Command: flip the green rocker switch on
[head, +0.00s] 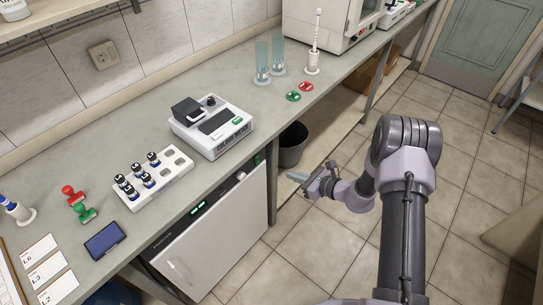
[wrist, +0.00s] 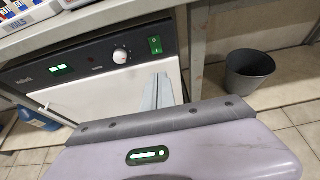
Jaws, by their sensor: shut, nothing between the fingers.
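The green rocker switch (wrist: 155,45) sits upright on the dark front panel (wrist: 95,58) of a white under-bench unit, right of a round white knob (wrist: 121,56) in the wrist view. I cannot tell which way it is tipped. My gripper (head: 292,176) is shut and empty, out in front of the bench, right of the unit. In the wrist view its fingertips (wrist: 162,78) show below the switch, apart from it.
A dark grey bin (wrist: 250,74) stands on the floor right of the unit, beyond a bench leg (wrist: 197,50). The bench top (head: 130,120) overhangs the panel. A blue container (wrist: 38,120) is at the left. The tiled floor in front is clear.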

